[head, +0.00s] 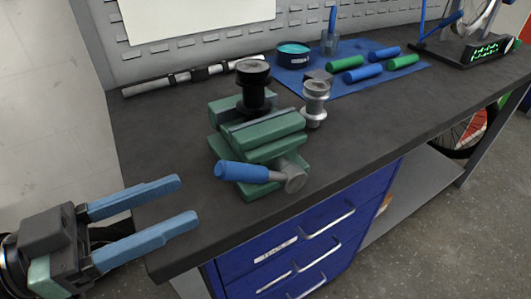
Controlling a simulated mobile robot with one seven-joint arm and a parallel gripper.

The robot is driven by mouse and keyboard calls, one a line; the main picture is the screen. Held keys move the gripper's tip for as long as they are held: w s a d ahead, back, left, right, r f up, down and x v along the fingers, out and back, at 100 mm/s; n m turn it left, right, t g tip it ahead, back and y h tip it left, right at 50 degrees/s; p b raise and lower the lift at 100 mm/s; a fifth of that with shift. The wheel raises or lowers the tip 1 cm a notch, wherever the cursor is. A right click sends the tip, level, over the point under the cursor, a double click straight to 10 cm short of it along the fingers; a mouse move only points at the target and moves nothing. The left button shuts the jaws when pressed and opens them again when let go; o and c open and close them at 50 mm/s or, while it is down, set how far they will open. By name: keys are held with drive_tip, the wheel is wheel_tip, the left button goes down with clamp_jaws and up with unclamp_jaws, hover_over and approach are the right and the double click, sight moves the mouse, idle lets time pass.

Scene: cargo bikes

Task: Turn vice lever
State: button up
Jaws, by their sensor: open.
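A green vice (262,137) stands on the dark workbench near its front edge. Its lever (242,172) has a blue grip and a grey metal shaft that ends at a round hub on the vice's front; it lies nearly level, with the blue end to the left. My gripper (190,202) is at the lower left, at the bench's left end, with two blue fingers apart and nothing between them. The fingertips point right, toward the lever, and are apart from it. A black flanged part (254,88) stands upright at the vice's top.
A silver flanged part (315,103) stands right of the vice. Behind are a metal bar (190,75), a teal tin (294,55), and a blue mat (372,86) with green and blue grips. Blue drawers (300,240) are below. The bench left of the vice is clear.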

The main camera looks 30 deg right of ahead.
sight(261, 167)
drive_tip(key=d, duration=0.6)
drive_tip(key=d+b, duration=0.1)
drive_tip(key=d, duration=0.5)
drive_tip(key=shift+w+d, duration=0.2)
drive_tip(key=shift+d, duration=0.15)
clamp_jaws()
idle(0.8)
